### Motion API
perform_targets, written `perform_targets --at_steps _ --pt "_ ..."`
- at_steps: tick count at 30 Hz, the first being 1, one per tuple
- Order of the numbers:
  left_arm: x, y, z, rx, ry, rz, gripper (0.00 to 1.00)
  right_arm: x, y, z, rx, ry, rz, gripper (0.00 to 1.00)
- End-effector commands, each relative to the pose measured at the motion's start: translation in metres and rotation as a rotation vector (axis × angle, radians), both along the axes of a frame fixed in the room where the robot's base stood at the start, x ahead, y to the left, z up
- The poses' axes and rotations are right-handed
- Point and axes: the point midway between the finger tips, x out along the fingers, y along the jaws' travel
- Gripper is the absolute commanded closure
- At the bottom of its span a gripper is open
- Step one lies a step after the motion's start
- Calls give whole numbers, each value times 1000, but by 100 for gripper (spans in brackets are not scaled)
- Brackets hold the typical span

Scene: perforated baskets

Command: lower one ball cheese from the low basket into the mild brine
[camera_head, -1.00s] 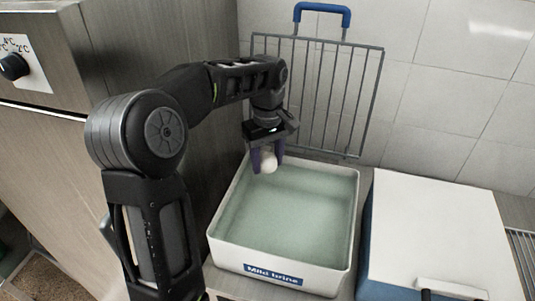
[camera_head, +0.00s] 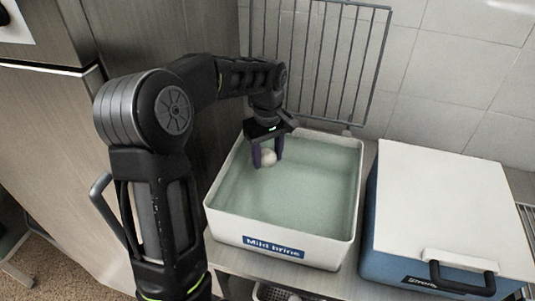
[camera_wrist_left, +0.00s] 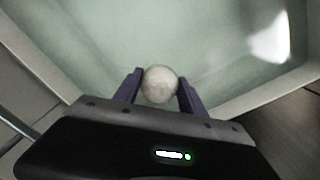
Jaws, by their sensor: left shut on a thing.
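The mild brine tub (camera_head: 222,222) is a white, open basin with pale green liquid and a blue "Mild brine" label on its front. My left gripper (camera_head: 267,156) points down inside the back left part of the tub, shut on a white ball cheese (camera_head: 268,158). In the left wrist view the ball cheese (camera_wrist_left: 159,84) sits between the two purple fingers, with the brine (camera_wrist_left: 100,40) behind it. I cannot tell whether the ball touches the liquid. My right gripper is not in view.
A blue box with a white lid (camera_head: 440,205) and a dark handle stands right of the tub. A wire rack (camera_head: 318,60) stands against the tiled wall behind. A wood-fronted cabinet (camera_head: 50,150) is on the left.

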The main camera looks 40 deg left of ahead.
Motion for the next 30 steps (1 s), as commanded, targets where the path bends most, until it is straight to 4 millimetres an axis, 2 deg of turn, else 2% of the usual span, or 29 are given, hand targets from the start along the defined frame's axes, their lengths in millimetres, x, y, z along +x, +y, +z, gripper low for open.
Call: perform_targets --at_steps 6,7,15,21,30 --pt "0 0 0 0 0 0 94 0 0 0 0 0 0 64" --pt "0 0 0 0 0 0 50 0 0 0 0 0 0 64" --pt "0 0 0 0 0 0 28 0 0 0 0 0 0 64" --pt "0 0 0 0 0 0 26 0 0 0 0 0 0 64" --pt "0 0 0 0 1 0 5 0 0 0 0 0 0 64"
